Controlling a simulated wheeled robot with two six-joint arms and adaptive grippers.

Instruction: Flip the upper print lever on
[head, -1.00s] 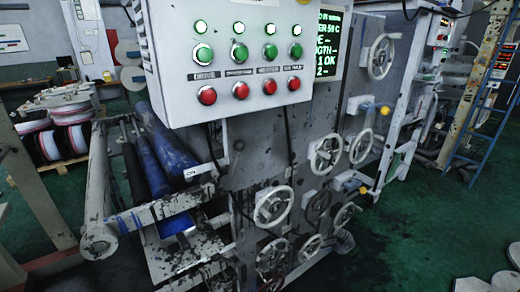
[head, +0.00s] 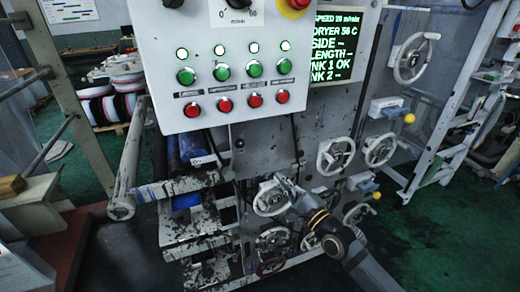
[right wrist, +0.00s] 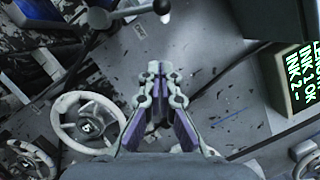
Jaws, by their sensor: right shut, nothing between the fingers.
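Two levers with yellow ball knobs stick out on the right of the machine's front: an upper one (head: 408,118) and a lower one (head: 376,195). I cannot read any label naming them. My right gripper (head: 283,182) is in front of the lower machine face, by the left white handwheel, left of and below the upper yellow knob. In the right wrist view, its fingers (right wrist: 159,72) are closed together and empty. A lever with a dark ball knob (right wrist: 162,6) shows at that view's top edge, apart from the fingertips. My left gripper is out of view.
The control box (head: 222,82) with green and red buttons overhangs the machine face. The display screen (head: 333,45) is beside it. Several handwheels, one of them in the middle (head: 335,156), protrude nearby. Rollers and a frame stand left; green floor (head: 440,230) is open at right.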

